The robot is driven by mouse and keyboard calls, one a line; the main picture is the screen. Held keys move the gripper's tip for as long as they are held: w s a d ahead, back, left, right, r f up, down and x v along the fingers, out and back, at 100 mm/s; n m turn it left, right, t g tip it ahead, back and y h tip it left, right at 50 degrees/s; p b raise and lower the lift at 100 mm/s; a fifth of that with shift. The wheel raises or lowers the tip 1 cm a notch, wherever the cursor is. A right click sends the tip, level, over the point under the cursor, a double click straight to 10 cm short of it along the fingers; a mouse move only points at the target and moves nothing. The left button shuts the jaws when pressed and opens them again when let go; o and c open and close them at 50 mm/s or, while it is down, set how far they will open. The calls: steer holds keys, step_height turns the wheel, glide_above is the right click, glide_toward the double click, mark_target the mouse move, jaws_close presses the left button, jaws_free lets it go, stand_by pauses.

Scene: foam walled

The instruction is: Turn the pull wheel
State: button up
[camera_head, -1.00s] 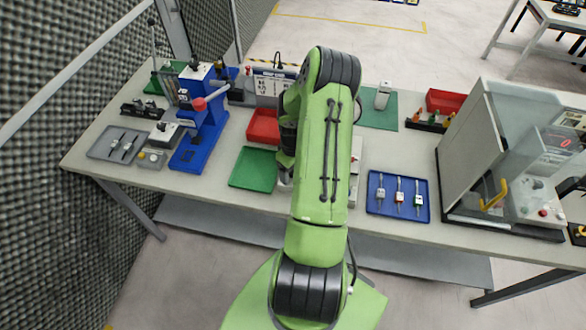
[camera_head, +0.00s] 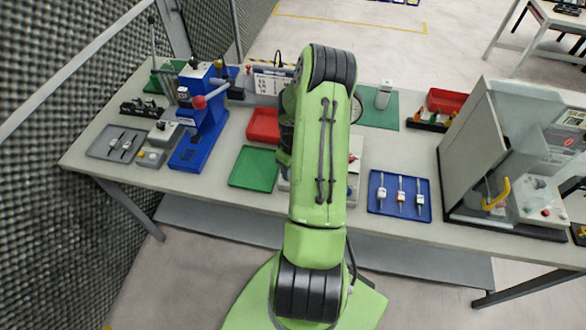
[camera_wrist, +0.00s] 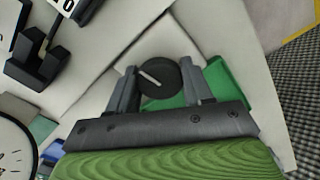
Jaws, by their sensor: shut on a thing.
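The pull wheel (camera_wrist: 150,74) is a small dark round knob with a pale line mark on its face, seen in the wrist view. My gripper (camera_wrist: 160,68) has one finger on each side of it and is shut on it. The pale line slants down to the right. In the head view my green arm hides the gripper and the wheel. Part of a light grey device (camera_head: 355,165) shows beside the arm there.
A green tray (camera_head: 254,169) and a red tray (camera_head: 263,125) lie left of my arm. A blue tray (camera_head: 399,208) with small tools lies right. A blue press (camera_head: 200,130) stands left, a clear-fronted cabinet (camera_head: 470,150) right. A dial (camera_wrist: 14,150) shows lower left in the wrist view.

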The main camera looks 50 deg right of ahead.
steer(key=o, duration=1)
steer(key=shift+s, duration=0.15)
step_height(320, 180, up, 16)
steer(key=shift+f, duration=0.15)
